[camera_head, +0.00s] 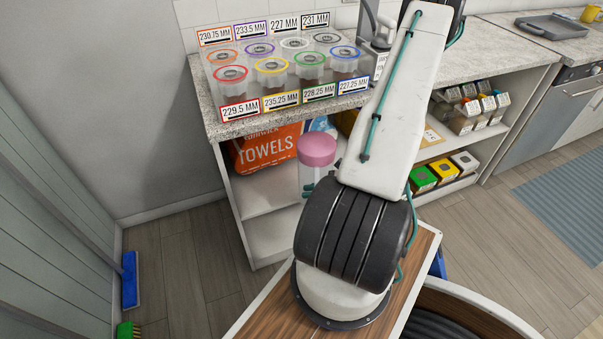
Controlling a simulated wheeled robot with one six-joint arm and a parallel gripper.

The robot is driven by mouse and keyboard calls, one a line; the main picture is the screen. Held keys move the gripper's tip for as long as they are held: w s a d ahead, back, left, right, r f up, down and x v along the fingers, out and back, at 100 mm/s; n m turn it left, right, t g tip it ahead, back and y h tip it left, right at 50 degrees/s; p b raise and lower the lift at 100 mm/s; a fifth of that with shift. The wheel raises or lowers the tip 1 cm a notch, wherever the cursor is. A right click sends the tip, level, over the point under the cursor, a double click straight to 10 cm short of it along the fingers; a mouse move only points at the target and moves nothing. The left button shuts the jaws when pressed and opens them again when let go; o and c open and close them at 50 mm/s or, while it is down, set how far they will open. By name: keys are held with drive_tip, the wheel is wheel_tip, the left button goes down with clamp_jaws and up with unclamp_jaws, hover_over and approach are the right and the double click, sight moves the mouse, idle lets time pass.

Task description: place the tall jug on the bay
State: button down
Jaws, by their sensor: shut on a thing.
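A clear container with a pink lid (317,150) and some teal bits low inside stands upright just left of my arm, seemingly at the front of a shelf under the counter. I cannot tell whether it is the tall jug. Several clear jars with coloured rings, such as the red-ringed one (230,80), stand in two rows on the counter, with millimetre labels before and behind them. My arm crosses the middle and leaves at the top. I cannot make out my gripper or what it holds. Which place is the bay is unclear.
The stone counter (222,125) is bare along its left edge. A grey and black item (381,40), partly hidden by my arm, stands behind. A grey tray (553,25) lies on the right counter. A blue brush (130,280) is at left.

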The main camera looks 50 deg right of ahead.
sight(327, 167)
drive_tip(key=w+d+f, duration=0.2)
drive_tip(key=w+d, duration=0.1)
drive_tip(key=w, duration=0.3)
drive_tip(key=w+d+f, duration=0.2)
drive_tip(key=w+d, duration=0.2)
drive_tip(key=w, duration=0.2)
drive_tip(key=shift+f, duration=0.5)
drive_tip(key=c, duration=1.4)
unclamp_jaws()
drive_tip(key=shift+o, duration=0.2)
drive_tip(key=shift+d, duration=0.1)
drive_tip(key=v, duration=1.2)
drive_tip(key=shift+r, duration=0.2)
